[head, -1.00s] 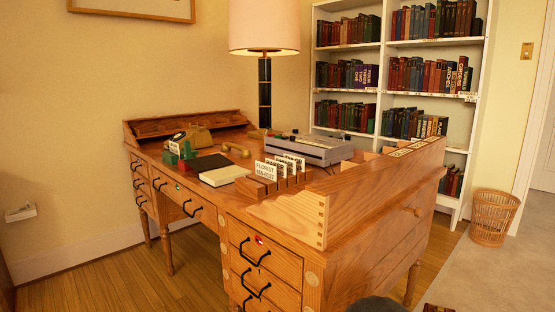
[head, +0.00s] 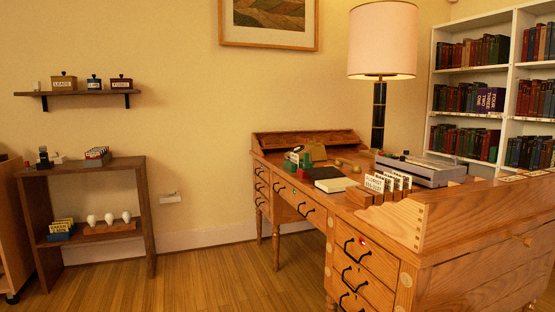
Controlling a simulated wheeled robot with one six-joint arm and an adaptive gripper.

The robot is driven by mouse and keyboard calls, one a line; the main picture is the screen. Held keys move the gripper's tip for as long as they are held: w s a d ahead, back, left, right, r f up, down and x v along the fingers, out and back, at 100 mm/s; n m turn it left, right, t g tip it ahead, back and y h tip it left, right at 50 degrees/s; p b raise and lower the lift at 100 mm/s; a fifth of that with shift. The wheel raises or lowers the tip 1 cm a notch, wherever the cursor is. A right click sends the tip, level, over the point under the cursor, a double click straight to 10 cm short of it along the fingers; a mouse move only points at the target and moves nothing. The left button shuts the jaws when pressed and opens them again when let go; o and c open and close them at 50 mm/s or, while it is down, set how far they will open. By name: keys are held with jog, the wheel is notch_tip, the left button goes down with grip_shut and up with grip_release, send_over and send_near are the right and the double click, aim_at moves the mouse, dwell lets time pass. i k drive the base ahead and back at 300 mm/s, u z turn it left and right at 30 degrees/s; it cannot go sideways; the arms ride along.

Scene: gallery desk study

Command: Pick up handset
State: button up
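The handset (head: 347,163) is a small tan curved piece. It appears to lie off its cradle on the wooden desk (head: 330,212), to the right of the tan telephone (head: 314,152). It is small in the head view and partly behind nearer items. My gripper is not in view.
A black-covered book or pad (head: 328,179), a green item (head: 294,159), a card holder (head: 388,187) and a grey machine (head: 420,168) share the desk. A lamp (head: 381,42) stands behind. Wooden floor (head: 215,277) lies clear between the desk and the left shelf unit (head: 88,167).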

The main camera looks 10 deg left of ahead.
aim_at(356, 168)
jog(key=u, duration=2)
jog(key=i, duration=1.2)
jog(key=z, duration=2.15)
